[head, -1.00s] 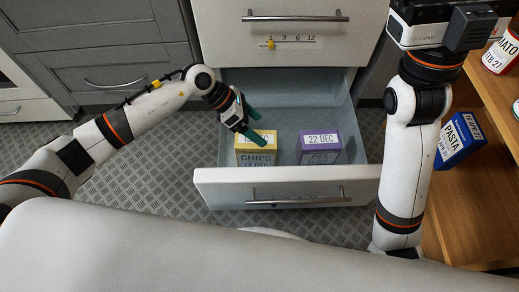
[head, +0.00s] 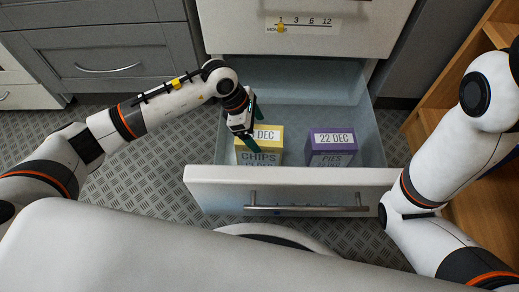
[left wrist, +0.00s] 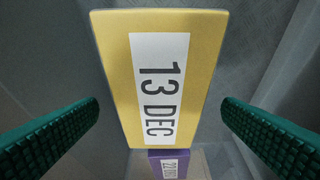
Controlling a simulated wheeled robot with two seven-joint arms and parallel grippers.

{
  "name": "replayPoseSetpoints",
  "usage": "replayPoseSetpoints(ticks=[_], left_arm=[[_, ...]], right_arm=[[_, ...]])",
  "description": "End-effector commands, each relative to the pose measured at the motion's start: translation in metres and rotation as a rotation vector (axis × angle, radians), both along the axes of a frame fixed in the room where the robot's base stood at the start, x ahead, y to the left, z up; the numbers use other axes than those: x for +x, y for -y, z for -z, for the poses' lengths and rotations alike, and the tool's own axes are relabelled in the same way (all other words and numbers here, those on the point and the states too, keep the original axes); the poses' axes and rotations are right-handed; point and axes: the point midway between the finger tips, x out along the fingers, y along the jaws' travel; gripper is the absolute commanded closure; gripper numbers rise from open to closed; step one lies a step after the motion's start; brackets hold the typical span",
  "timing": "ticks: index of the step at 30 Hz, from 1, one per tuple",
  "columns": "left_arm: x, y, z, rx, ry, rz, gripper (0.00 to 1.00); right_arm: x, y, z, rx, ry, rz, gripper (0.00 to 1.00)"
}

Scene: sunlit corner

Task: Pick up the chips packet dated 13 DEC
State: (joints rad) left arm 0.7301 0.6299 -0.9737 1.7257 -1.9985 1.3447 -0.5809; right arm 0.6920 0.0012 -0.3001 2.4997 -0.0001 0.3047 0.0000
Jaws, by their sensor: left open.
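The yellow chips packet (head: 260,157) stands upright in the open drawer, near its left side. In the left wrist view its yellow top (left wrist: 160,75) fills the middle, with a white label reading 13 DEC. My left gripper (head: 250,128) is over the packet in the head view. In the left wrist view its green fingers (left wrist: 155,130) are open, one on each side of the packet, with a gap on both sides. Part of the packet's label is hidden by the gripper in the head view. My right gripper is out of view.
A purple packet (head: 331,147) labelled 22 DEC stands to the right in the same drawer (head: 290,178). The drawer's front and side walls surround both packets. Bare drawer floor lies between and behind them. A wooden shelf (head: 433,108) stands at the right.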

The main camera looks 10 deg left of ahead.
Motion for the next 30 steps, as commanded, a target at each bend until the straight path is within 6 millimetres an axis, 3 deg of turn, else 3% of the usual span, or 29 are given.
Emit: replayPoseSetpoints(ticks=[12, 30], left_arm=[[0.002, 0.016, 0.047, -0.001, -0.002, 0.0, 0.11], [0.002, 0.017, 0.049, 0.0, -0.001, -0.001, 0.11]], right_arm=[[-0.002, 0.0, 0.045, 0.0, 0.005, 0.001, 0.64], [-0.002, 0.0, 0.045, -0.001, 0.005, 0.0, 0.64]])
